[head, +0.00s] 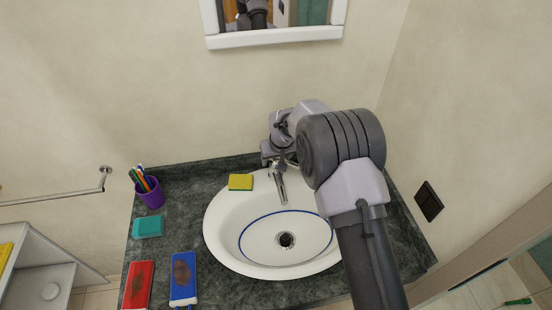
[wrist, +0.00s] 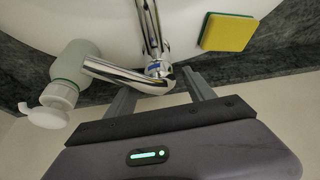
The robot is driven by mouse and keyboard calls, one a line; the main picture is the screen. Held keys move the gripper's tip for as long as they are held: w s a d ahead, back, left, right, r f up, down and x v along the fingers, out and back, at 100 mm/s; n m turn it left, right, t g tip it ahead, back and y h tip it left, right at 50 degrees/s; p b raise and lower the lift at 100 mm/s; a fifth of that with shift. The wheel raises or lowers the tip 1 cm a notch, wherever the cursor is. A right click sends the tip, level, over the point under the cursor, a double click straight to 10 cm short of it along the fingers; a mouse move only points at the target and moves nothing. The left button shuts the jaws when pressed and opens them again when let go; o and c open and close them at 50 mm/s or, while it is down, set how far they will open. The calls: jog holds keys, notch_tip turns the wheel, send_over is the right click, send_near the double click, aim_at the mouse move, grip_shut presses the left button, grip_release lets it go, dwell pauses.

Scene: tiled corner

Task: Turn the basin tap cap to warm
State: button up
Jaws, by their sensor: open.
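The chrome basin tap (head: 281,187) stands at the back of the white oval basin (head: 222,230). In the wrist view the tap (wrist: 151,28) has a round cap (wrist: 158,68) with a small blue mark, and a lever (wrist: 118,75) reaching left from it. My gripper (wrist: 160,82) is open, one finger on either side of the tap cap in the picture. I cannot tell whether either finger touches it. In the head view my gripper (head: 275,164) is just behind and above the spout, and my arm hides part of the tap.
In the wrist view a soap dispenser (wrist: 76,66) stands left of the lever, and a yellow-green sponge (wrist: 228,32) lies right of the tap. On the dark counter (head: 190,215) are a purple pen cup (head: 149,193), a teal sponge (head: 148,227), and red and blue items. A wall stands behind.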

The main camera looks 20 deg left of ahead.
jog(key=shift+c, duration=0.2)
grip_shut()
jog(key=shift+f+m+b, duration=0.15)
jog(key=shift+m+b, duration=0.15)
jog(key=shift+a+f+m+h+b, duration=0.15)
jog(key=shift+m+h+b, duration=0.25)
jog(key=shift+m+b, duration=0.65)
jog(key=m+h+b, duration=0.1)
jog(key=m+b, duration=0.1)
jog(key=b, duration=0.1)
jog(key=shift+f+t, duration=0.1)
jog(key=shift+t, duration=0.2)
jog(key=shift+r+m+h+b, duration=0.2)
jog(key=shift+m+h+b, duration=0.3)
jog(key=shift+m+b, duration=0.9)
jog(key=shift+m, duration=0.25)
jog(key=shift+s, duration=0.1)
